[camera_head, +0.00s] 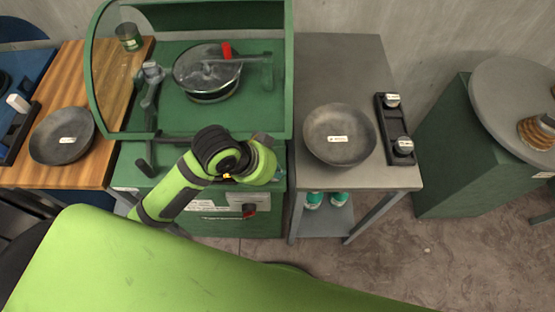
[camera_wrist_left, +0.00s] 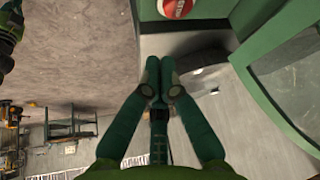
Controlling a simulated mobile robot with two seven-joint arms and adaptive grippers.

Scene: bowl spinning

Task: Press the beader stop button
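The green bowl-spinning machine (camera_head: 205,20) stands at the centre left in the head view. On its lower front is a grey box (camera_head: 243,197) with a small dark red knob or button (camera_head: 250,209). A round red button (camera_wrist_left: 176,8) with a pale label is partly cut off at the top of the left wrist view; I cannot tell if it is the same one. My left gripper (camera_head: 264,139) is over the machine's front right edge. In the wrist view my left gripper (camera_wrist_left: 160,75) has its green fingertips together, empty, and apart from the red button. My right gripper is not in view.
A grey table (camera_head: 313,80) on the right holds a dark bowl (camera_head: 340,135) and a black control strip (camera_head: 394,130). A wooden table (camera_head: 92,185) with another bowl (camera_head: 62,136) is on the left. A green cabinet (camera_head: 447,160) stands at far right.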

